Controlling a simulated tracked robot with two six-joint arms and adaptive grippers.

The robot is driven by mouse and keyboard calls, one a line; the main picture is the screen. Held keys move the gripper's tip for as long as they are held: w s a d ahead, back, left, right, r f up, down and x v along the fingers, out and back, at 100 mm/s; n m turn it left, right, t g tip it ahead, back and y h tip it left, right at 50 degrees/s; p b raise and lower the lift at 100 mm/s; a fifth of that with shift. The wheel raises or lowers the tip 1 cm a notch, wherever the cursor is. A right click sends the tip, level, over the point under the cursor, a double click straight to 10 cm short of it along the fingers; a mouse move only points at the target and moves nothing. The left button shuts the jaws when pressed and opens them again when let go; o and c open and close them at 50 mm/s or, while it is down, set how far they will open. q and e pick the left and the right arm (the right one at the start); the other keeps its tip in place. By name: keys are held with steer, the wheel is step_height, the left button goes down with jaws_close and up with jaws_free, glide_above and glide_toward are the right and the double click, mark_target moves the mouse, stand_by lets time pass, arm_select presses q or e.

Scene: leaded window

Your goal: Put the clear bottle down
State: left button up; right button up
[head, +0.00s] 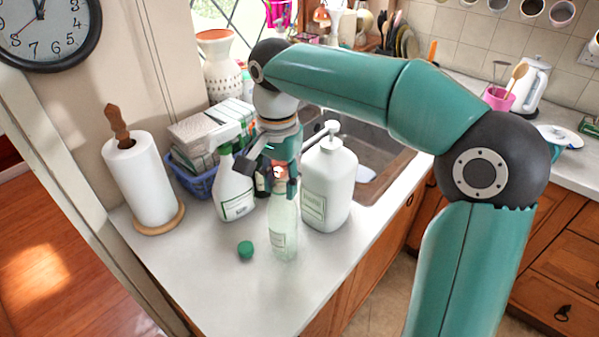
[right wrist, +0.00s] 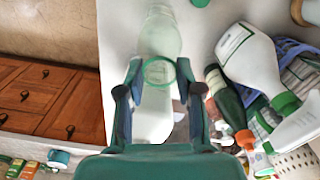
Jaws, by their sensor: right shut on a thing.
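The clear bottle (head: 284,236) is pale, see-through and labelled. It stands upright at the counter's front part, its base at or just above the white top; I cannot tell if it touches. My right gripper (head: 279,180) is shut on its upper part from behind. In the right wrist view the clear bottle (right wrist: 159,38) extends away between the two fingers of my right gripper (right wrist: 158,82). The fingers hide part of its neck. My left gripper is not in view.
A white pump bottle (head: 328,187) stands close to the right, a spray bottle (head: 235,190) to the left. A green cap (head: 246,249) lies left of the clear bottle. A paper towel roll (head: 143,180) stands further left. The front of the counter (head: 235,290) is clear.

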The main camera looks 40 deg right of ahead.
steer(key=shift+w+d, duration=0.1)
steer(key=shift+d, duration=1)
steer(key=d, duration=0.1)
steer(key=d+f, duration=0.1)
steer(key=d+b, duration=0.1)
steer(key=shift+w+f, duration=0.15)
steer(key=shift+f, duration=0.1)
steer(key=o, duration=1.2)
steer(key=shift+c, duration=0.2)
steer(key=shift+d, duration=0.1)
